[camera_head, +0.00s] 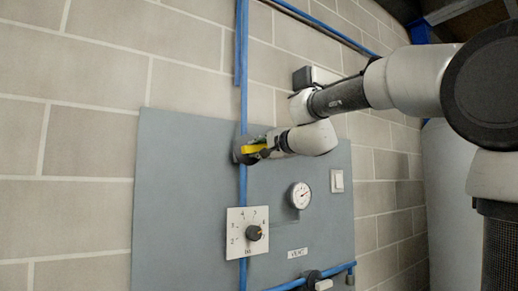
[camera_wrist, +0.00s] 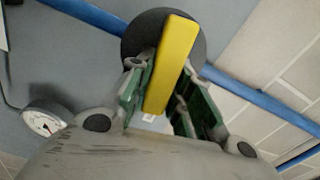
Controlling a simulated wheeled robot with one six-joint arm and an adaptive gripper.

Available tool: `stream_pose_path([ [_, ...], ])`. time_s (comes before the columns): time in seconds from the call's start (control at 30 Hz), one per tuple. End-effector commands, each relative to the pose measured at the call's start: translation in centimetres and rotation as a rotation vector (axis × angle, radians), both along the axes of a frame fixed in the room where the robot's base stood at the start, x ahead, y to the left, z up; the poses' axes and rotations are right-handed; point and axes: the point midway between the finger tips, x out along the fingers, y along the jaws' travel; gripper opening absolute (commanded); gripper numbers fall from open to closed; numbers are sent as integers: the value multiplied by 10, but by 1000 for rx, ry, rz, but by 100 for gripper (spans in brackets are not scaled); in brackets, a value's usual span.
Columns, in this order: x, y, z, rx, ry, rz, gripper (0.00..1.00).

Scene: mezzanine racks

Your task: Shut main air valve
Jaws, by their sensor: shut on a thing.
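The main air valve has a round dark grey body (camera_head: 240,151) on the vertical blue pipe (camera_head: 243,205), against a grey panel. Its yellow lever (camera_head: 255,149) points to the right and looks to lie roughly across the pipe. In the wrist view the yellow lever (camera_wrist: 172,62) stands in front of the dark round body (camera_wrist: 138,32), with the blue pipe (camera_wrist: 255,97) running diagonally behind. My gripper (camera_head: 268,147) is shut on the lever, its green-lined fingers (camera_wrist: 165,92) on either side. The lever's near end is partly hidden by my gripper.
Below the valve are a dial plate with a black knob (camera_head: 253,234), a round gauge (camera_head: 300,195) and a white switch (camera_head: 337,181). A lower blue pipe (camera_head: 285,286) carries another dark fitting (camera_head: 312,279). The panel (camera_head: 180,190) is bare left of the pipe.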

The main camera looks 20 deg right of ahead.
Motion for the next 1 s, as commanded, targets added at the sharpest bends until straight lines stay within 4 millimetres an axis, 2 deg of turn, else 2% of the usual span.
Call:
stream_pose_path([
  [0.4,0,0,-4,157,55,1,0],
  [0.9,0,0,-5,177,62,1,0],
  [0.93,0,0,-5,177,62,1,23],
  [1.0,0,0,-5,176,62,1,36],
])
